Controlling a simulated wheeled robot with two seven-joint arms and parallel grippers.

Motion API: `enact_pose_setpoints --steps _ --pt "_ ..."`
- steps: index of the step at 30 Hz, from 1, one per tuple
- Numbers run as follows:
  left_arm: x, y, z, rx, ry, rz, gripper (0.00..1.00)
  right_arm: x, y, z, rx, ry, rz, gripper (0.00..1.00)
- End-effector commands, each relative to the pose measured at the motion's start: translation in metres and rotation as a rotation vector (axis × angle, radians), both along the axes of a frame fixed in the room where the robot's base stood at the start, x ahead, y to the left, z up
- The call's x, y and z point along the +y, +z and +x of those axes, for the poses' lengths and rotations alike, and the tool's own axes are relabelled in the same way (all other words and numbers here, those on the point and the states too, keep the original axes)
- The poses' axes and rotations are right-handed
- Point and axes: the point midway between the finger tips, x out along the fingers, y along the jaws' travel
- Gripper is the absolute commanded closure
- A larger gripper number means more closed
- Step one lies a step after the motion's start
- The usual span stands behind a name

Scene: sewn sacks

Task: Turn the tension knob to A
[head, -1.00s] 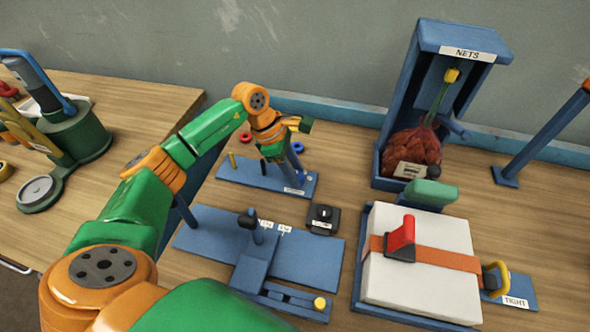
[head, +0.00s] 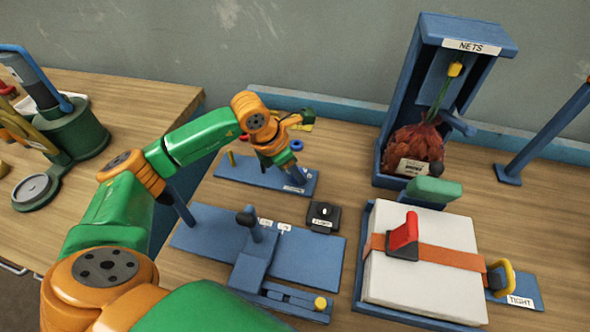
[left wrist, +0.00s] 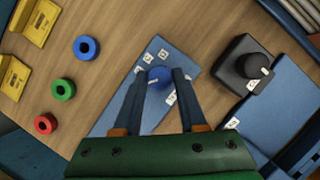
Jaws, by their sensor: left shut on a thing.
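The tension knob (left wrist: 159,77) is a round blue knob on a blue plate (left wrist: 113,117), with small white labels around it whose letters I cannot read for sure. My left gripper (left wrist: 163,76) has one dark finger on each side of the knob and is shut on it. In the head view my left gripper (head: 298,172) reaches down to the right end of the same blue plate (head: 240,172), and the knob is hidden there by the fingers. A white label (head: 293,189) lies at the plate's front edge. My right gripper is not in view.
A black box with a dial (head: 323,215) stands close by at the front right, next to a blue fixture (head: 310,258). Blue (left wrist: 86,47), green (left wrist: 63,89) and red (left wrist: 45,124) rings lie beyond the plate. The NETS stand (head: 468,30) and a strapped white sack (head: 430,290) are right.

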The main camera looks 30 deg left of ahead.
Motion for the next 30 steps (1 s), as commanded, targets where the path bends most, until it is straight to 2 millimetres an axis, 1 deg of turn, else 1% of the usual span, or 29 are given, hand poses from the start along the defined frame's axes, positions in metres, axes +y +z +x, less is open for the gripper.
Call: enact_pose_setpoints --steps 9,21,22,25,30 --pt "-0.0002 -0.0009 -0.0009 0.003 0.073 0.001 1.0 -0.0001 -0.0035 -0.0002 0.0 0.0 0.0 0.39" --pt "-0.0004 -0.0008 -0.001 0.004 0.079 0.001 1.0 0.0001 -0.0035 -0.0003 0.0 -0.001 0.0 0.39" --pt "-0.0004 -0.0008 -0.001 0.004 0.079 0.001 0.57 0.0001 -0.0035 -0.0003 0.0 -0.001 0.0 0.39" --pt "-0.0004 -0.0007 -0.0008 0.003 0.079 0.0 0.3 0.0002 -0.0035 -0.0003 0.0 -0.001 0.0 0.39" --pt "-0.0004 -0.0004 -0.0006 0.002 0.079 0.0 0.29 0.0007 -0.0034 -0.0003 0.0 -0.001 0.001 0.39"
